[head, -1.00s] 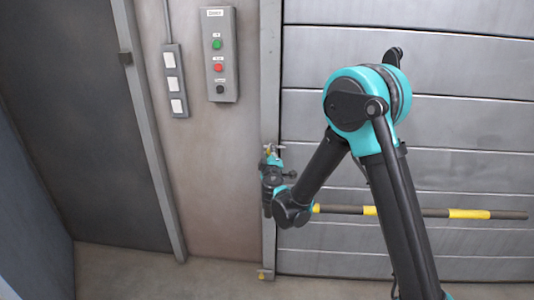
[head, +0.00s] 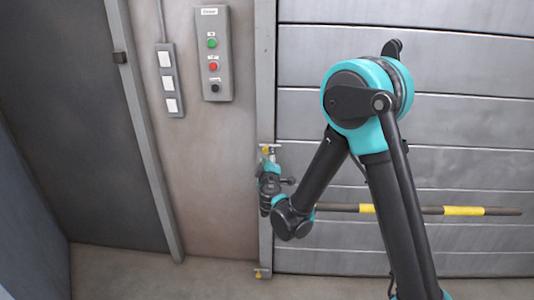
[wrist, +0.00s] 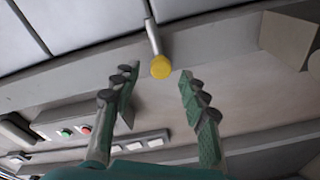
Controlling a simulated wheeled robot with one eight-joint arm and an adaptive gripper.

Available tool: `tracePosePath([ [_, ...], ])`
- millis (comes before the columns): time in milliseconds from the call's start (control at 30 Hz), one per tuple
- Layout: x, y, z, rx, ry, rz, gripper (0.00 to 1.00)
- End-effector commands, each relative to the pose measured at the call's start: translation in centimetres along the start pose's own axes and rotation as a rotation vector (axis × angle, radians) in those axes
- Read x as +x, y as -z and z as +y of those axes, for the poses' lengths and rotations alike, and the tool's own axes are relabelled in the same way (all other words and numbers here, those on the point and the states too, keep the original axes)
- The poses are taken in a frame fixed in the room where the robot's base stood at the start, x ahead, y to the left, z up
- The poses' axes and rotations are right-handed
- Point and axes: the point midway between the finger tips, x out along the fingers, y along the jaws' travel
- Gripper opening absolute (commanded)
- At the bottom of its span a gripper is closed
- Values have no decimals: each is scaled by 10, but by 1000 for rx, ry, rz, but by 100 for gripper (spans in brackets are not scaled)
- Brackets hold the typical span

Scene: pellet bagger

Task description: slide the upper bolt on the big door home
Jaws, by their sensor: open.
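The big door (head: 400,70) is grey with horizontal panels and fills the right of the head view. Its upper bolt (head: 266,149) shows as a small yellow knob at the door's left edge post, just above my gripper (head: 268,165). In the wrist view the bolt is a grey rod with a yellow knob (wrist: 161,68) at its end. My gripper (wrist: 157,90) is open, with the knob near the gap between its fingertips and touching neither finger. A lower bolt (head: 260,272) with a yellow end sits near the floor on the same post.
A control box (head: 213,55) with green, red and black buttons hangs on the wall left of the door, beside a switch panel (head: 168,80). A yellow-and-black bar (head: 465,211) crosses the door low down. The wall below the boxes is clear.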

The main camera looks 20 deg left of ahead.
Motion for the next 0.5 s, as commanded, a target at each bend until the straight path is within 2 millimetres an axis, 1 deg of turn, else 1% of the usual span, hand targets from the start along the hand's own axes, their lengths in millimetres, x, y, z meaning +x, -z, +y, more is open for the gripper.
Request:
tracePosePath([
  [33, -12, 1, 0, 0, 1, 2, 44],
  [200, -45, 0, 0, 0, 0, 1, 44],
  [333, -62, 0, 0, 0, 0, 0, 44],
  [500, -72, 0, 0, 0, 0, -1, 44],
])
